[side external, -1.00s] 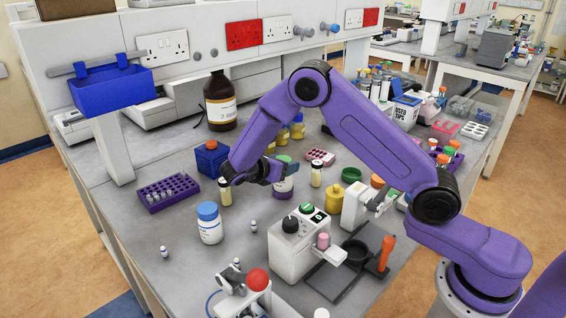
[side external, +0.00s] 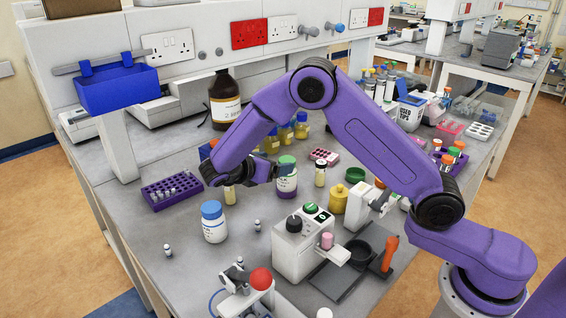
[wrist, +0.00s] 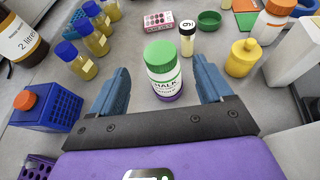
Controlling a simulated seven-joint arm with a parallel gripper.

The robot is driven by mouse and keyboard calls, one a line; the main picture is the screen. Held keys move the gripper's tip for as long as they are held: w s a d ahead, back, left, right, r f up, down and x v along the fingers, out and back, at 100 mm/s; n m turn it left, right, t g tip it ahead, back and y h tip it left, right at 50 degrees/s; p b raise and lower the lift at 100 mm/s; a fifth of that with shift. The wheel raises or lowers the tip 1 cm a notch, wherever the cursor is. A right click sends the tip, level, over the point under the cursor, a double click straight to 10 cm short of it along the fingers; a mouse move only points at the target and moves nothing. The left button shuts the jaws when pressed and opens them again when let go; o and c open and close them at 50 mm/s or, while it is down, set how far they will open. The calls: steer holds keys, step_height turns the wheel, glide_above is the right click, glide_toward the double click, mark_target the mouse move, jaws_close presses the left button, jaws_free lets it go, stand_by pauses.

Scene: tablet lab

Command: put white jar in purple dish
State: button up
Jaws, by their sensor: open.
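Another white jar, with a blue lid (side external: 214,224), stands nearer the front left.
A purple tube rack (side external: 171,191) is at the left. A blue rack (wrist: 45,109), blue-capped bottles (wrist: 94,42), a small vial (wrist: 187,40) and a yellow bottle (wrist: 242,58) stand around the jar. A green dish (wrist: 208,20) is behind. A bench instrument (side external: 298,250) stands in front.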

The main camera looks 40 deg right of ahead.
steer(key=shift+v, duration=2.55)
